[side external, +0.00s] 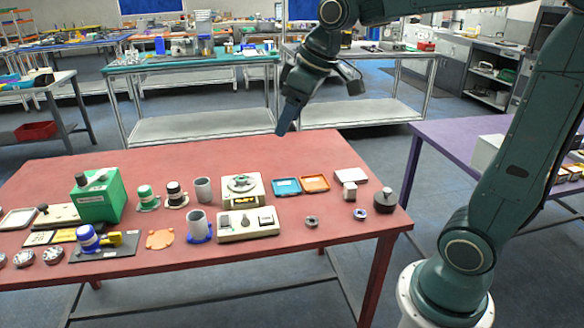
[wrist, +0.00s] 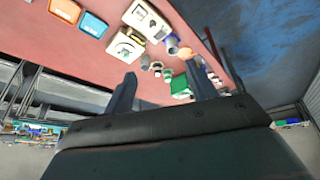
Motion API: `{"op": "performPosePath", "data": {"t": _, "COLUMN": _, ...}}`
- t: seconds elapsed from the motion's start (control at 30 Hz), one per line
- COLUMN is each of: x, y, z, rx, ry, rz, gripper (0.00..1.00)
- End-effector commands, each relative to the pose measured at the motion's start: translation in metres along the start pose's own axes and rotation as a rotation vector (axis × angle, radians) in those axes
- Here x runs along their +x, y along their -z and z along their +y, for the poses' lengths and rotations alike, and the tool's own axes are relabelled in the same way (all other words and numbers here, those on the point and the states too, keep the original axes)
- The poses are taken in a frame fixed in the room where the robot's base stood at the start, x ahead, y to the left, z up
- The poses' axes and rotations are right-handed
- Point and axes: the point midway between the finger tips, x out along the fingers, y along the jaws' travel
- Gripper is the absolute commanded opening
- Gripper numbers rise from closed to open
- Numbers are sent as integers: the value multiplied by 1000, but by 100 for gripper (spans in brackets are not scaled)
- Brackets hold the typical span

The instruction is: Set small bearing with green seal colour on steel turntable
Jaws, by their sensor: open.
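The steel turntable (side external: 240,183) is a round metal plate on a cream base near the middle of the red table; it also shows in the wrist view (wrist: 125,40). Two small ring-shaped bearings lie on the right front of the table: a grey one (side external: 312,221) and one with a blue look (side external: 360,214). They are too small for me to make out a green seal on either. My gripper (side external: 287,118) is high above the back of the table, well apart from everything. In the wrist view its fingers (wrist: 163,68) are spread and empty.
A control box (side external: 248,223) stands in front of the turntable. Blue (side external: 286,187) and orange (side external: 315,183) trays, a white block (side external: 349,190) and a dark round weight (side external: 385,201) are to its right. A green box (side external: 97,196), cups and larger bearings (side external: 52,255) crowd the left.

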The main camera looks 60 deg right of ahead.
Motion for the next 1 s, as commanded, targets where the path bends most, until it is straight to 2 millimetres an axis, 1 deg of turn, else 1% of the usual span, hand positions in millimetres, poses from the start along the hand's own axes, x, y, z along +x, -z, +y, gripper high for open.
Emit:
{"op": "performPosePath", "data": {"t": 0.03, "x": -8, "y": -11, "z": -9, "rx": 10, "ry": -6, "rz": 8, "gripper": 57}}
{"op": "performPosePath", "data": {"t": 0.1, "x": -16, "y": -26, "z": -18, "rx": 34, "ry": -15, "rz": 14, "gripper": 57}}
{"op": "performPosePath", "data": {"t": 0.17, "x": -21, "y": -39, "z": -26, "rx": 51, "ry": -21, "rz": 19, "gripper": 57}}
{"op": "performPosePath", "data": {"t": 0.3, "x": -32, "y": -72, "z": -41, "rx": 97, "ry": -36, "rz": 32, "gripper": 57}}
{"op": "performPosePath", "data": {"t": 0.5, "x": -38, "y": -119, "z": -59, "rx": 160, "ry": -52, "rz": 55, "gripper": 57}}
{"op": "performPosePath", "data": {"t": 0.6, "x": -38, "y": -139, "z": -64, "rx": 188, "ry": -58, "rz": 64, "gripper": 57}}
{"op": "performPosePath", "data": {"t": 0.7, "x": -37, "y": -153, "z": -67, "rx": 210, "ry": -62, "rz": 70, "gripper": 57}}
{"op": "performPosePath", "data": {"t": 0.8, "x": -36, "y": -161, "z": -69, "rx": 222, "ry": -64, "rz": 74, "gripper": 57}}
{"op": "performPosePath", "data": {"t": 1.0, "x": -35, "y": -166, "z": -70, "rx": 230, "ry": -65, "rz": 74, "gripper": 57}}
